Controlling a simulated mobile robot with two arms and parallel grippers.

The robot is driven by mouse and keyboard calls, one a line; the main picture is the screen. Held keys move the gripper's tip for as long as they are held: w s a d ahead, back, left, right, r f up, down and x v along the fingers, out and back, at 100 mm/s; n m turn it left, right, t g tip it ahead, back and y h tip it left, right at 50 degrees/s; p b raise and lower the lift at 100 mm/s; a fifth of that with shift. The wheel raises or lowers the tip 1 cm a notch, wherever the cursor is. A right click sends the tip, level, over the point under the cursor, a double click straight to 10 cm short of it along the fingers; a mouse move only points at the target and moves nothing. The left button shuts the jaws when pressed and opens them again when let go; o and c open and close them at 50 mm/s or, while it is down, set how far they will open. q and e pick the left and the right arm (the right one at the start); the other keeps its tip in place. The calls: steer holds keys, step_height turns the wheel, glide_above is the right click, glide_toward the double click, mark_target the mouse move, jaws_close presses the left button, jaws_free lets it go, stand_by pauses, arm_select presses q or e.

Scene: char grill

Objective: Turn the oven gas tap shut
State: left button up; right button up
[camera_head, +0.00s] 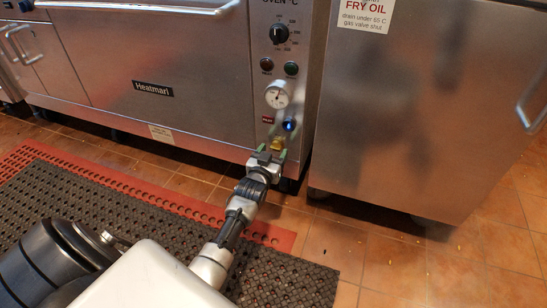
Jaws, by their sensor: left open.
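The oven (200,70) stands at the back, with a control strip on its right side. A small yellow part, which looks like the gas tap (278,143), sits low on that strip, just above the bottom edge. My left gripper (271,152) is open right at the tap, its green-tipped fingers pointing up toward it and covering part of it. I cannot tell whether the fingers touch the tap or which way its handle is turned. My right gripper is not in view.
Above the tap are a blue light (289,125), a round gauge (278,95) and a black knob (279,34). A steel fryer cabinet (400,110) stands close on the right. Dark mats (110,205) with a red edge cover the tiled floor.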

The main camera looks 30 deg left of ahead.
arm_select(q)
steer(key=shift+w, duration=0.25)
steer(key=c, duration=0.9)
steer(key=shift+c, duration=0.2)
